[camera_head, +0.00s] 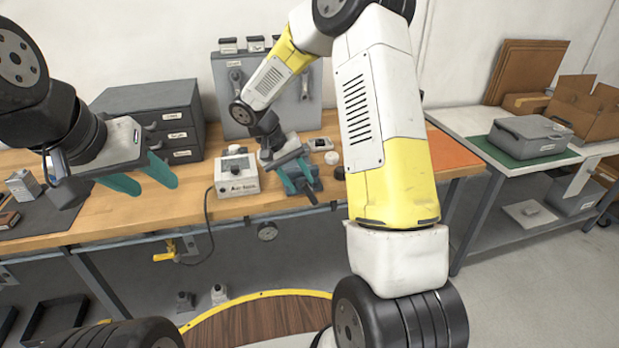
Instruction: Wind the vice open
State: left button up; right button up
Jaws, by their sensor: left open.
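What seems to be the vice, a blue-grey block (316,184), sits on the wooden bench just behind and beside my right gripper (298,183), which hides much of it. A dark bar (311,196) shows at its front, between or beside the teal fingers. I cannot tell whether the fingers touch the bar or the vice, or how far apart the vice jaws are. My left gripper (144,184) is open and empty above the left part of the bench, its two teal fingers well apart.
A white control box (237,187) with a cable stands left of the vice. A grey drawer cabinet (170,105) is behind my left gripper. A small round white item (331,158) and a small device (321,144) lie behind the vice. Bare bench (120,212) shows at front left.

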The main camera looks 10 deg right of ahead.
aim_at(310, 195)
jog(key=shift+w+r, duration=0.15)
jog(key=shift+r, duration=0.1)
jog(key=shift+d+f+n, duration=0.1)
jog(key=shift+n, duration=0.2)
jog(key=x, duration=0.7)
jog(key=shift+w+f, duration=0.15)
jog(key=shift+f, duration=0.05)
grip_shut()
